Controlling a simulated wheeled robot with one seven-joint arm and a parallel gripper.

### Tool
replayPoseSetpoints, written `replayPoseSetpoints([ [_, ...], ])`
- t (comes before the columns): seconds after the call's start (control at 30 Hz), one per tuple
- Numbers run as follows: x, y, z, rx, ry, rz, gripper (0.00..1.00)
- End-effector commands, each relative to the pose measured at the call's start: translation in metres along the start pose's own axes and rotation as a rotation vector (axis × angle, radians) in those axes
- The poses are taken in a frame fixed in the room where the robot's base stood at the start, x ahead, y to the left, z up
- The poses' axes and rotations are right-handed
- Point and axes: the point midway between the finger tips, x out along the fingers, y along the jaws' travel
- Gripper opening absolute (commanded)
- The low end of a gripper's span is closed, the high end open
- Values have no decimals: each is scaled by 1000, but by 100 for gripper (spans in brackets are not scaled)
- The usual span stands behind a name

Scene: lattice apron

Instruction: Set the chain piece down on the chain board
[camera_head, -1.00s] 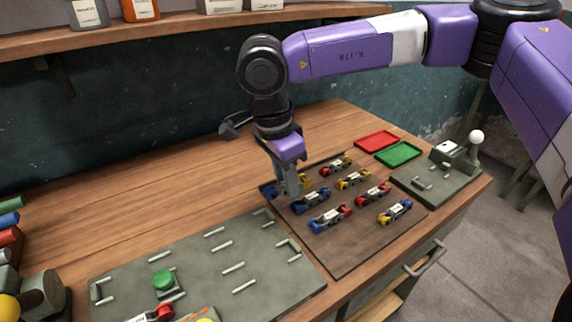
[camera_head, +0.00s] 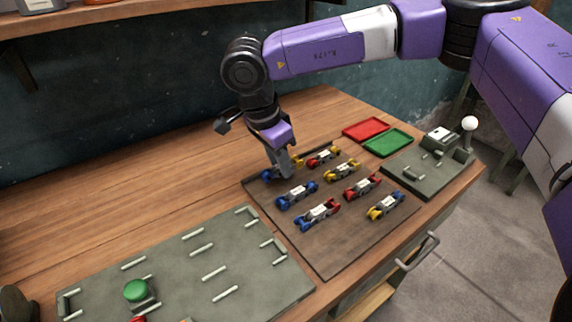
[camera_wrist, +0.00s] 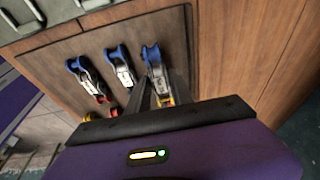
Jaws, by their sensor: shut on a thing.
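My gripper (camera_head: 287,172) is shut on a chain piece (camera_head: 267,175) with a blue end, at the far left corner of the dark brown board (camera_head: 335,258). In the wrist view the held chain piece (camera_wrist: 152,56) shows a blue end and grey body between my fingers (camera_wrist: 163,95), with some yellow and red by the fingertips. Whether it touches the brown board or hangs just above it is hard to tell. A grey-green board (camera_head: 180,278) with several pale pegs, which looks like the chain board, lies at the lower left, apart from my gripper.
Several other chain pieces stand in rows on the brown board, one (camera_head: 297,194) close to my gripper. A green knob (camera_head: 136,290) rises from the grey-green board. Red (camera_head: 365,130) and green (camera_head: 388,143) trays and a lever fixture (camera_head: 432,165) are at right. Bare wood (camera_head: 130,205) is behind.

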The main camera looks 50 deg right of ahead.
Motion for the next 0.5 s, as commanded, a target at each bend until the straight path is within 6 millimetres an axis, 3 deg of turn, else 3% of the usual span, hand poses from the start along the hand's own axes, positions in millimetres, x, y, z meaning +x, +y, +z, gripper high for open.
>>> replayPoseSetpoints([
  [0.13, 8, -12, 2, 1, 0, 0, 0],
  [0.5, 30, -10, 8, 1, 0, 1, 0],
])
